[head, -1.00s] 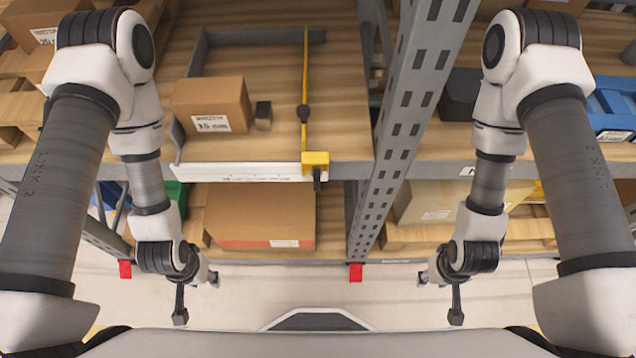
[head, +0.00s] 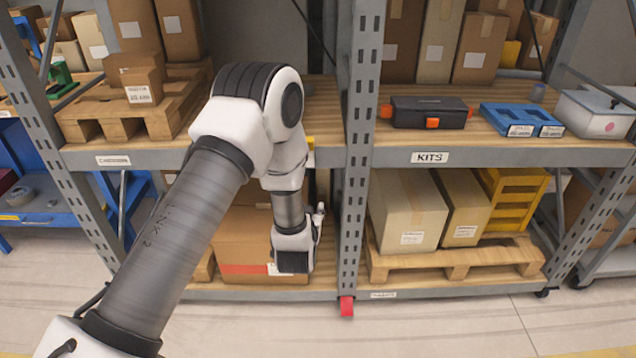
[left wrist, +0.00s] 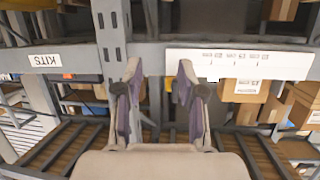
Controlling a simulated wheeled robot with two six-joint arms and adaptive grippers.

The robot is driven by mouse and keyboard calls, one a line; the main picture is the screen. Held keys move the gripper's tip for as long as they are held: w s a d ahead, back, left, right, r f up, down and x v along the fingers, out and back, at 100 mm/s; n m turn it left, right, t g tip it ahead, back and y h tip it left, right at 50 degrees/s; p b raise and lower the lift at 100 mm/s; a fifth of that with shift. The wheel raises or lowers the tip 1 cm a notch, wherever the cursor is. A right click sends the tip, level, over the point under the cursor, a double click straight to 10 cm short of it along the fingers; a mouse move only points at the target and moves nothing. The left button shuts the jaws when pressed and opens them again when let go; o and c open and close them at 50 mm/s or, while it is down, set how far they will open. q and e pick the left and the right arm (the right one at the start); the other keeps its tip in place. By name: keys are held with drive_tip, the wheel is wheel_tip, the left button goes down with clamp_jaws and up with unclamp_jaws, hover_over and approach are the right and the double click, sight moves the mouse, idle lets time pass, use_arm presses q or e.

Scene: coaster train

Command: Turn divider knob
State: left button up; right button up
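The yellow divider (head: 310,142) shows only as a small yellow patch at the front edge of the left bay's upper shelf in the head view. My left arm covers the rest, and its knob is hidden there. My left gripper (head: 319,213) is below that shelf edge, beside the grey upright. In the left wrist view my left gripper (left wrist: 159,85) has its two fingers apart, with a clear gap and nothing held between them. I cannot make out the knob in the wrist view. My right gripper is in neither view.
A grey perforated upright (head: 357,150) stands just right of my left gripper. The right bay holds a black case (head: 428,113) and blue trays (head: 522,120) above the KITS label (head: 432,157). A large carton (head: 240,245) stands low behind my left arm. The floor in front is clear.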

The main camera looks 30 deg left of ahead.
use_arm(q)
drive_tip(key=w+a+r+n+t+y, duration=0.2)
drive_tip(key=w+a+r+y, duration=0.1)
drive_tip(key=w+a+r, duration=0.5)
drive_tip(key=w, duration=0.2)
drive_tip(key=shift+w+y, duration=0.3)
drive_tip(key=shift+y, duration=0.1)
drive_tip(key=shift+d, duration=0.1)
drive_tip(key=shift+c, duration=0.3)
clamp_jaws()
